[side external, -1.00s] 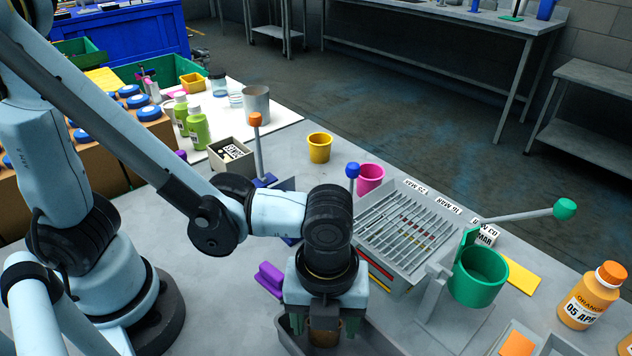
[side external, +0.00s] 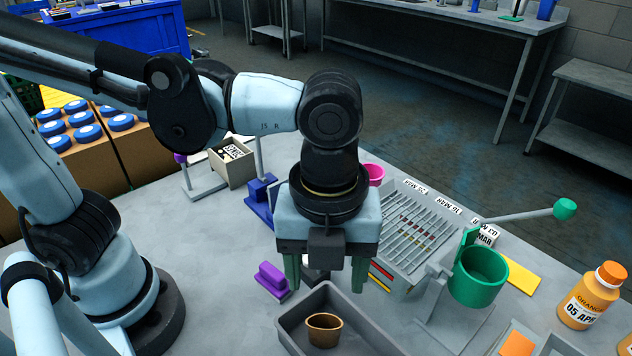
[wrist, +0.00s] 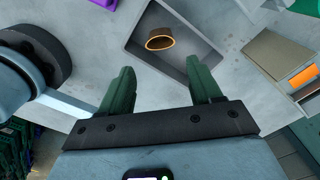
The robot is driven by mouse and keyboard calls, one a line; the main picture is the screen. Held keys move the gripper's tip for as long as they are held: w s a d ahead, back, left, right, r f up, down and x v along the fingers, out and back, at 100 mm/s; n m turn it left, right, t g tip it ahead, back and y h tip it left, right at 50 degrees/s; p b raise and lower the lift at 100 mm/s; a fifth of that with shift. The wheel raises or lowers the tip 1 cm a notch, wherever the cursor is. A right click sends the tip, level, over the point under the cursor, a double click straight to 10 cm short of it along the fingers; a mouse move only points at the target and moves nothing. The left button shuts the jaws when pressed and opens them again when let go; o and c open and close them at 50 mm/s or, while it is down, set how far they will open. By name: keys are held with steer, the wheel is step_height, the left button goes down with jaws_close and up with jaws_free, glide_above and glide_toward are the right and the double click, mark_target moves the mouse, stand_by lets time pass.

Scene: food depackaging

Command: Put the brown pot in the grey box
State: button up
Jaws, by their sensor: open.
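The brown pot (side external: 324,329) stands inside the grey box (side external: 289,327), on its floor, and touches nothing of my gripper. In the wrist view the pot (wrist: 160,42) shows as a brown cup with an orange rim, inside the grey box (wrist: 207,50). My gripper (side external: 326,285) is open and empty, above and behind the box in the side view. Its green fingers (wrist: 163,88) are spread wide in the wrist view, with the pot beyond their tips. The front edge of the box is cut off in the side view.
A purple block (side external: 272,279) lies left of the box. A slatted grey rack (side external: 405,235) stands behind it to the right. A green cup on a lever stand (side external: 478,276) and an orange bottle (side external: 592,297) are farther right. A pink pot (side external: 375,174) is partly hidden behind my gripper.

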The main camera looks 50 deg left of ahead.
steer(key=w+a+n+t, duration=0.3)
steer(key=w+a+n, duration=0.1)
steer(key=a+n, duration=0.6)
steer(key=w+a+f+n+t, duration=0.1)
steer(key=w+a+n+t, duration=0.3)
steer(key=a+n, duration=0.7)
steer(key=n, duration=0.5)
steer(key=shift+a+n, duration=0.25)
steer(key=shift+n, duration=0.15)
